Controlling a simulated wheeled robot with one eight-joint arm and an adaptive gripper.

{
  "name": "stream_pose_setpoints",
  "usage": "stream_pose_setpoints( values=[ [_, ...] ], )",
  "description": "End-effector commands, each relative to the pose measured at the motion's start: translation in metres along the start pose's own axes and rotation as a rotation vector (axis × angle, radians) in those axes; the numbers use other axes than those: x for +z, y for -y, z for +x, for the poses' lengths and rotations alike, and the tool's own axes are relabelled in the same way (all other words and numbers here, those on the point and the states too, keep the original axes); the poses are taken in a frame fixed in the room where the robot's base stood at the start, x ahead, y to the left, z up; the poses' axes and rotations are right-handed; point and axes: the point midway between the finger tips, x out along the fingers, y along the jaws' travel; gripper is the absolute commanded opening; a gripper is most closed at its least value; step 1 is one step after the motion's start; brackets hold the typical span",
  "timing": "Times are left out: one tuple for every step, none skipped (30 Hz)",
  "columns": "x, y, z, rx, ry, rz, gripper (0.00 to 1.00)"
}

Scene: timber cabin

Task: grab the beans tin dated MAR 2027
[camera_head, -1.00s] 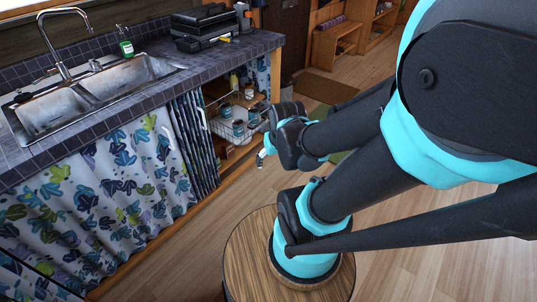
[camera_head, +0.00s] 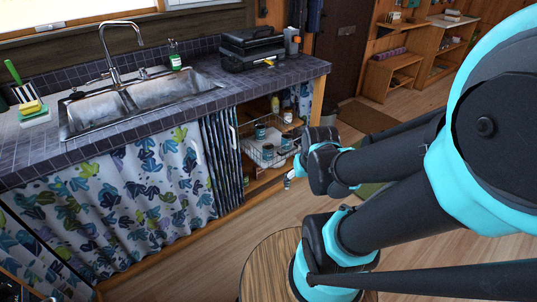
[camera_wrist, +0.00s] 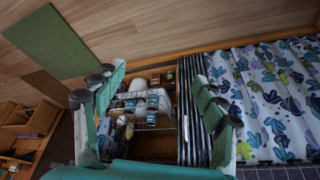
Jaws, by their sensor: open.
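Several small tins with pale blue and white labels stand in and around a white wire basket (camera_head: 262,157) inside the open cabinet under the counter. One tin (camera_head: 260,131) is at the upper left of the group, another (camera_head: 287,141) to the right. In the wrist view, tins (camera_wrist: 137,85) show in the same basket (camera_wrist: 158,124). No date is readable, so I cannot tell which tin is MAR 2027. My gripper (camera_wrist: 156,98) is open and empty, its fingers spread either side of the cabinet opening in the picture. In the head view, it is outside the cabinet, apart from the tins.
A patterned curtain (camera_head: 130,200) covers the cabinet left of the opening, with a dark striped curtain (camera_head: 222,160) bunched beside it. A yellow bottle (camera_head: 275,105) stands behind the tins. A round wooden stool or table top (camera_head: 268,270) is in front. Open floor lies before the cabinet.

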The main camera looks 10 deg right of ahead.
Motion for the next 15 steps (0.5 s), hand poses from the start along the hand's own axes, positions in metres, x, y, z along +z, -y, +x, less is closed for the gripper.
stream_pose_setpoints(
  values=[
    [0.000, 0.000, 0.000, 0.000, 0.000, 0.000, 0.71],
    [0.000, 0.000, 0.000, 0.000, 0.000, 0.000, 0.71],
    [0.000, 0.000, 0.000, 0.000, 0.000, 0.000, 0.68],
    [-0.001, 0.000, 0.000, 0.000, 0.000, 0.000, 0.64],
    [-0.002, 0.000, 0.000, 0.000, 0.000, 0.000, 0.63],
    [-0.005, 0.000, 0.000, 0.000, 0.000, -0.001, 0.63],
    [-0.009, 0.000, 0.000, 0.000, 0.000, -0.001, 0.63],
    [-0.014, 0.001, 0.000, -0.001, -0.001, -0.002, 0.63],
    [-0.022, 0.001, 0.001, -0.001, -0.001, -0.003, 0.63],
    [-0.031, 0.001, 0.001, -0.001, -0.002, -0.004, 0.63],
    [-0.040, 0.002, 0.002, -0.002, -0.002, -0.006, 0.63],
    [-0.053, 0.002, 0.004, -0.003, -0.003, -0.008, 0.63],
    [-0.064, 0.003, 0.005, -0.003, -0.003, -0.009, 0.63],
    [-0.075, 0.003, 0.008, -0.004, -0.004, -0.011, 0.63],
    [-0.090, 0.004, 0.011, -0.004, -0.005, -0.013, 0.63]
  ],
)
